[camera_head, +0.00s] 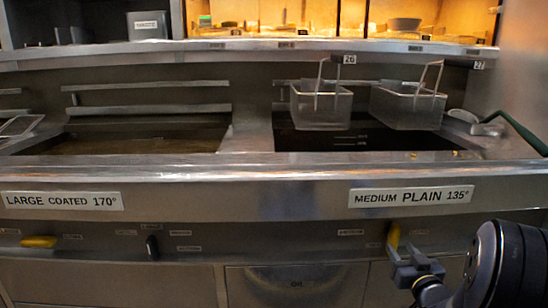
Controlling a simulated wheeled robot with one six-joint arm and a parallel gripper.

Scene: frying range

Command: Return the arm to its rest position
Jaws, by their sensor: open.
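My gripper (411,269) shows at the lower right, in front of the fryer's lower panel. It is grey, open and holds nothing that I can see. Part of my arm shows at the right edge. A yellow handle (393,236) stands upright just above and behind my gripper; I cannot tell whether they touch.
The fryer front edge (260,180) runs across the view. Two wire baskets, marked 26 (321,107) and 27 (408,108), hang over the right vat (370,142). The left vat (140,137) has no basket over its middle. Another yellow handle (39,242) lies sideways at left.

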